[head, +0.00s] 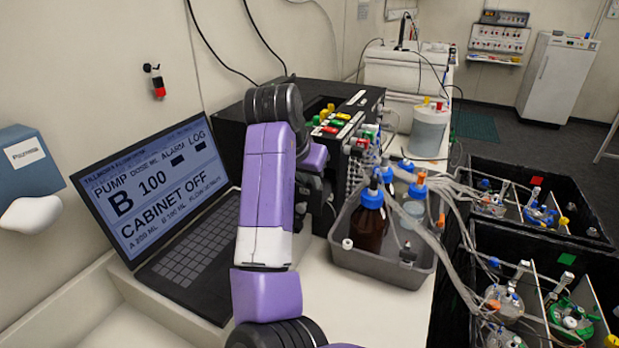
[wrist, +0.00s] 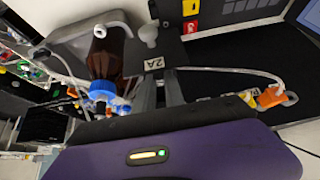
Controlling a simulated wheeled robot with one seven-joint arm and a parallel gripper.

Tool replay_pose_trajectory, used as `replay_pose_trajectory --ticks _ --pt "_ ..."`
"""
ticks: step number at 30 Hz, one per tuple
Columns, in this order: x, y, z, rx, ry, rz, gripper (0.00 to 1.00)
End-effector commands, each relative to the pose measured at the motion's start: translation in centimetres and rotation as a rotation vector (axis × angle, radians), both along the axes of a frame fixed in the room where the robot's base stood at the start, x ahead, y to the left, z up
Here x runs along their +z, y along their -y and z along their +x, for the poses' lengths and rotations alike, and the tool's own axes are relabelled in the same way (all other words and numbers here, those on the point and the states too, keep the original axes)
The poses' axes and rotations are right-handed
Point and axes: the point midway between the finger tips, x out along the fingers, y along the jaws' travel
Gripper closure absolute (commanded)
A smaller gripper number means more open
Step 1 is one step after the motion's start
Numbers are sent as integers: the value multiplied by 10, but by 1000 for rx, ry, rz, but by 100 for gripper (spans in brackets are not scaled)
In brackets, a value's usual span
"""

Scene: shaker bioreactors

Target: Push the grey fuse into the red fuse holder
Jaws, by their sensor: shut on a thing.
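My gripper (wrist: 159,84) points away from the wrist camera, its two dark fingers closed at a dark grey block with a white "2A" label (wrist: 153,64), which I take as the grey fuse. In the head view my gripper (head: 326,190) is a dark shape at the front of the black cabinet, and the fuse is hidden there. A small red block (wrist: 191,26) with a white mark shows beyond the fingers in the wrist view. In the head view red blocks sit among coloured ones on the cabinet, one of them on top (head: 331,130). I cannot tell which is the red fuse holder.
A grey tray (head: 385,272) with a brown blue-capped bottle (head: 369,222) and several tubes stands right of my gripper. An open laptop (head: 160,185) is at the left. The black cabinet (head: 228,135) is behind my arm. Black bins of vessels (head: 545,240) are at the right.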

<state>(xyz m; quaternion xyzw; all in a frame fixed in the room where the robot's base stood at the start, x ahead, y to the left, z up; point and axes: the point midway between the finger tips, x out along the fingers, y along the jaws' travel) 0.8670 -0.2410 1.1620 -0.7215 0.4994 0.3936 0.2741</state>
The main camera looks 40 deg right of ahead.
Motion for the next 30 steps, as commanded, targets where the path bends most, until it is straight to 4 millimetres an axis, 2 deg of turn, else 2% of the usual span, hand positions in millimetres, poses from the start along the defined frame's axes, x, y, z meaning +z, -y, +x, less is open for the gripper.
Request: replay_pose_trajectory --ticks 30 --pt "-8 0 0 0 0 0 100"
